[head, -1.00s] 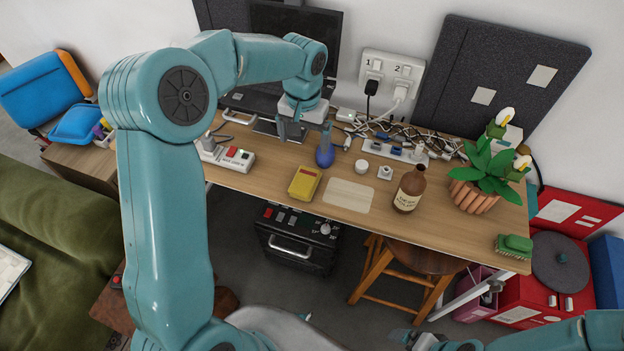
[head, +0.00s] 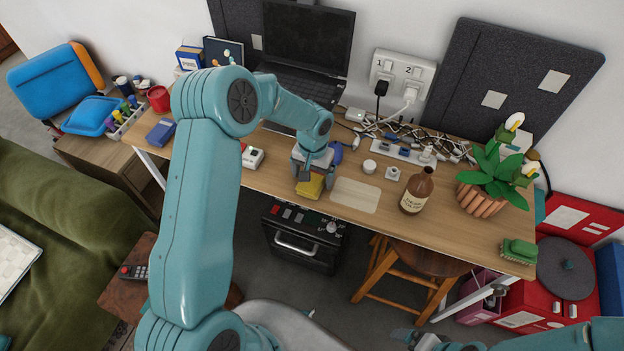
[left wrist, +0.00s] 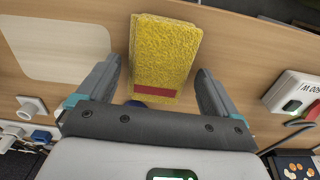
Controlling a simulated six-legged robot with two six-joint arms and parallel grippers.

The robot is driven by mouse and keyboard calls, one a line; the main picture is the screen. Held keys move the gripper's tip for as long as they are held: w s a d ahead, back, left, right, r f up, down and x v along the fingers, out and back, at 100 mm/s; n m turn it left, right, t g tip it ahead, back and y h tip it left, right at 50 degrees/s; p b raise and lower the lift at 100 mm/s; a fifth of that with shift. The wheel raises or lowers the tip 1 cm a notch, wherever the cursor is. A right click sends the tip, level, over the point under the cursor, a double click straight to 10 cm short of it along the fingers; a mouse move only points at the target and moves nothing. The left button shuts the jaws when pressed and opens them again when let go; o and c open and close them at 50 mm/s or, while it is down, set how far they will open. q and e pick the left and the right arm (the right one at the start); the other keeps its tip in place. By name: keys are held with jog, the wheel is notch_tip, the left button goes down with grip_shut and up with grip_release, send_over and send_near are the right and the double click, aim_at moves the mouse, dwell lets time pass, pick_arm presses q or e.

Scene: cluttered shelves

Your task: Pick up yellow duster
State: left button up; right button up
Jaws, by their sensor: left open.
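The yellow duster (head: 311,186) lies on the wooden desk near its front edge, partly hidden by my left gripper in the head view. In the left wrist view the duster (left wrist: 163,55) is a textured yellow block with a red stripe. My left gripper (head: 306,177) is above it, pointing down. In the left wrist view the open fingers (left wrist: 160,85) stand on either side of the duster's near end, with gaps on both sides. Part of my right arm (head: 430,340) shows at the bottom right of the head view; its jaw state is unclear.
A blue object (head: 337,153) stands just behind the duster. A power strip (head: 252,156) is to the left, a pale mat (head: 355,195) to the right. Further right are a brown bottle (head: 417,190), a potted plant (head: 485,185) and a green brush (head: 519,250). A laptop (head: 305,50) is behind.

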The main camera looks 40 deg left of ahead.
aim_at(313, 177)
pick_arm(q)
jog(key=c, duration=1.1)
jog(key=shift+c, duration=0.2)
notch_tip(313, 177, up, 20)
jog(key=o, duration=0.5)
jog(key=c, duration=0.6)
